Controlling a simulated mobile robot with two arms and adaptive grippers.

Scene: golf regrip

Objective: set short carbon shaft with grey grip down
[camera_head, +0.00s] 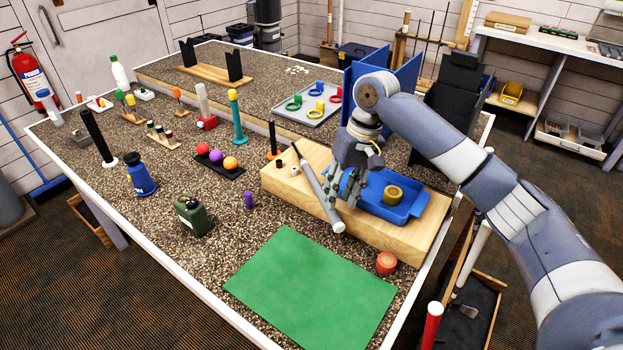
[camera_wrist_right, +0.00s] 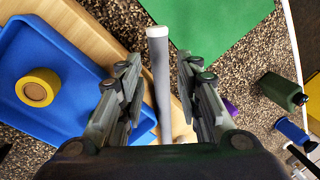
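The short carbon shaft with grey grip (camera_head: 318,188) lies at a slant over the wooden block (camera_head: 395,236), its pale end jutting past the block's front edge. I cannot tell whether it rests fully on the block. My right gripper (camera_head: 343,195) points down at the shaft from above. In the right wrist view the grey grip (camera_wrist_right: 161,75) runs between the two fingers of the right gripper (camera_wrist_right: 159,65), with a visible gap on each side. The right gripper is open. The far end of the shaft is partly hidden by the gripper in that view. My left gripper is not in view.
A blue tray (camera_head: 416,206) with a yellow tape roll (camera_head: 393,195) sits beside the right gripper on the block. A green mat (camera_head: 310,290) lies clear in front. An orange-red roll (camera_head: 386,263) and a green canister (camera_head: 192,215) stand nearby. Blue panels (camera_head: 365,70) rise behind.

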